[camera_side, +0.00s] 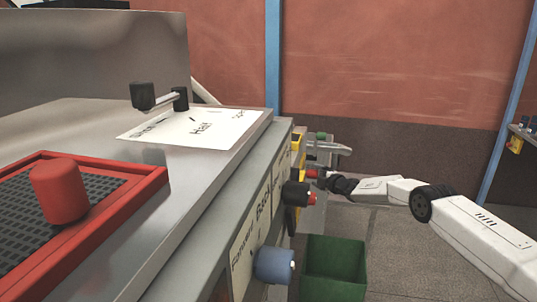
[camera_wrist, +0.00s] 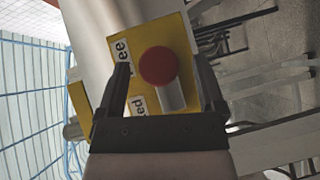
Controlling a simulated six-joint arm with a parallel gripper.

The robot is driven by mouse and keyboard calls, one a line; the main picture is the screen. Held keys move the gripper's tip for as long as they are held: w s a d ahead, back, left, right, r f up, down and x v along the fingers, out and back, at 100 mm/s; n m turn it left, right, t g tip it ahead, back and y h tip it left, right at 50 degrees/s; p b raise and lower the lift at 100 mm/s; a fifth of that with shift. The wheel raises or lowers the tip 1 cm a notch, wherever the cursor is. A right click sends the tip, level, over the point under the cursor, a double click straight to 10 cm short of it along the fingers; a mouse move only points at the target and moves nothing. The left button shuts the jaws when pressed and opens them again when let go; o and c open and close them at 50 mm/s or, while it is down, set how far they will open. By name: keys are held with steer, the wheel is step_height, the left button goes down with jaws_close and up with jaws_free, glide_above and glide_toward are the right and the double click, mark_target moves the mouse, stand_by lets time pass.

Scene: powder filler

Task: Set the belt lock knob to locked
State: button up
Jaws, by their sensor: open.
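The belt lock knob (camera_wrist: 158,66) shows in the wrist view as a round red cap with a pale cylinder beside its lower edge. It sits on a yellow plate (camera_wrist: 184,36) with two partly hidden labels, their visible ends reading "ree" and "ked". My gripper (camera_wrist: 163,72) is open, with one dark finger on each side of the knob. Whether the fingers touch it I cannot tell. In the side view, my gripper (camera_side: 328,180) is at a small red knob (camera_side: 312,173) on the machine's far end. Which label the knob's setting matches is unclear.
A black knob with a red end (camera_side: 298,193) and a blue knob (camera_side: 273,265) stick out of the machine's front panel. A green bin (camera_side: 335,270) stands below. A black-ended lever (camera_side: 160,98) and a red cylinder (camera_side: 60,190) are on top. Rails lie behind the knob.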

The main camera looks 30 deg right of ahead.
steer(key=shift+w+f, duration=0.1)
steer(key=shift+w, duration=0.6)
stand_by(0.3)
jaws_close()
